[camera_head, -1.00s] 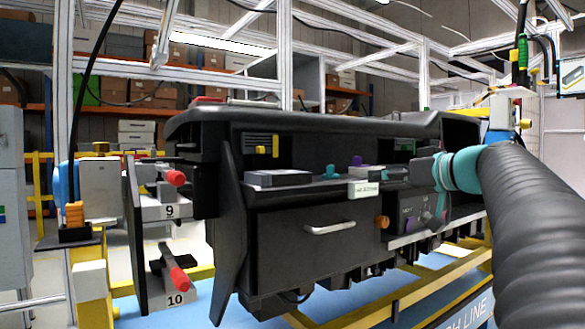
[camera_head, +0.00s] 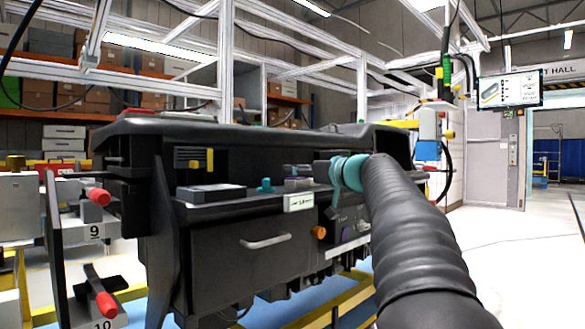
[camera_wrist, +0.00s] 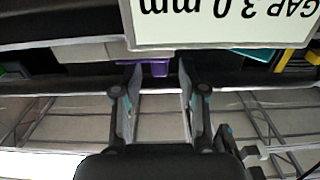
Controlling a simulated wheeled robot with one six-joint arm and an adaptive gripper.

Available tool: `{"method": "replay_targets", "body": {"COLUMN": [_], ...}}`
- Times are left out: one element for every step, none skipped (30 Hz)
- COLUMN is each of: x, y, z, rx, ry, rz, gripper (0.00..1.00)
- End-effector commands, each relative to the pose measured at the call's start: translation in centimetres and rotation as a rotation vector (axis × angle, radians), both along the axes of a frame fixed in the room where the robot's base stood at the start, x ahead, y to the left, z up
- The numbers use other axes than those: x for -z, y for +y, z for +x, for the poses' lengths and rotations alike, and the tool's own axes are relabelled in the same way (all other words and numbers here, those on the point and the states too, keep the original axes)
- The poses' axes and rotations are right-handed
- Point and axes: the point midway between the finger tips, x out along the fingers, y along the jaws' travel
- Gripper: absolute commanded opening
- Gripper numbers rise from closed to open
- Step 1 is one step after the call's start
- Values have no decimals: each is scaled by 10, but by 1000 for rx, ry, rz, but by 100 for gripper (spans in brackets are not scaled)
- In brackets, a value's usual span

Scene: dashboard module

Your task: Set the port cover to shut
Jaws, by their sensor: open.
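The black dashboard module (camera_head: 220,145) stands in the middle of the head view. Its front carries a drawer-like panel with a pale handle (camera_head: 265,241), an orange knob (camera_head: 318,232) and a white label (camera_head: 299,202). I cannot tell for sure which part is the port cover, or its state. My gripper shows in the wrist view (camera_wrist: 158,85) with its two fingers apart. A small purple part (camera_wrist: 155,69) appears between the fingertips, beyond them; contact cannot be judged. In the head view my arm hides the module's right front.
A large label reading "GAP 3.0 mm" (camera_wrist: 222,22) appears upside down close above the fingers in the wrist view. Red-handled fixtures numbered 9 (camera_head: 98,197) and 10 (camera_head: 106,304) stand left of the module. Open floor lies to the right.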

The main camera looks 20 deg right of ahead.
Motion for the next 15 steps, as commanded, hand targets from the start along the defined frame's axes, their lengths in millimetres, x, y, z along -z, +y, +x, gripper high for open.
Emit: {"method": "replay_targets", "body": {"x": [-1,-1,0,0,0,0,0,0,0,0,0,0,0,0,0], "y": [2,3,4,5,6,6,6,6,6,7,7,6,6,6,6], "z": [6,9,12,13,15,16,17,18,18,18,18,18,18,18,18], "rx": [-1,0,-1,-1,-1,0,0,1,1,1,1,1,1,1,1], "ry": [0,1,1,1,1,1,0,0,0,0,0,0,0,0,0], "rz": [0,1,1,1,1,0,0,0,0,0,0,0,0,0,0], "gripper": [42,42,42,42,42,42,42,42,42,42,42,42,42,42,42]}}
